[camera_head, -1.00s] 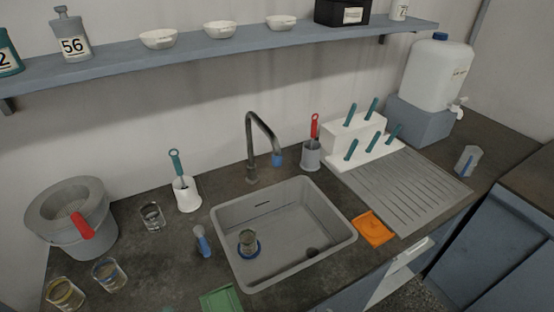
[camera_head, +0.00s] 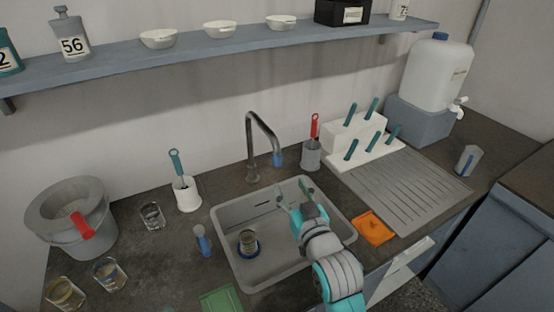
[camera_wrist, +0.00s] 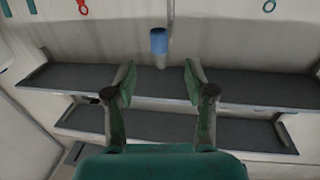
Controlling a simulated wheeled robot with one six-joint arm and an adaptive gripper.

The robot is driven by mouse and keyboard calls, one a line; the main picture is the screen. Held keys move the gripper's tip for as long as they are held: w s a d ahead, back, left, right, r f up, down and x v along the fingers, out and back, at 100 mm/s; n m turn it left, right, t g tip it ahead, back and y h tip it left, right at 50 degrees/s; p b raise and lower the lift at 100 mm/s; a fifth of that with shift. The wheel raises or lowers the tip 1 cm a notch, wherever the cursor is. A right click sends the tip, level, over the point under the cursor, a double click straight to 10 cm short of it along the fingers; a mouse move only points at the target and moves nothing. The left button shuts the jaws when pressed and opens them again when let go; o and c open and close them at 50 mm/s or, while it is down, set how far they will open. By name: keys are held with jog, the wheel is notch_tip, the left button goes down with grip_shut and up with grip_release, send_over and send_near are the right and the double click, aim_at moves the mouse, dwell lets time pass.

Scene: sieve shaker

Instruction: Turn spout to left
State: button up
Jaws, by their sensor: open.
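The spout (camera_head: 263,125) is a dark grey curved tap pipe that rises behind the sink (camera_head: 229,216). It arcs toward the front right and ends in a blue tip (camera_head: 277,159) over the sink's back edge. My gripper (camera_head: 291,193) is above the right part of the sink, below and in front of the tip, apart from it. In the wrist view my gripper (camera_wrist: 158,88) is open and empty, with the blue tip (camera_wrist: 159,41) showing just beyond and between the fingers.
A grey cup with a red-handled brush (camera_head: 312,150) stands right of the spout. A white rack with teal-handled tools (camera_head: 345,138) is further right. A glass on a blue ring (camera_head: 249,242) stands in the sink.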

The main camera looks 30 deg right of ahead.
aim_at(279, 162)
jog(key=w, duration=0.3)
jog(key=w+d, duration=0.1)
jog(key=w, duration=0.3)
jog(key=w+d, duration=0.1)
jog(key=w, duration=0.3)
jog(key=shift+w+r, duration=0.1)
jog(key=shift+r, duration=0.25)
grip_shut()
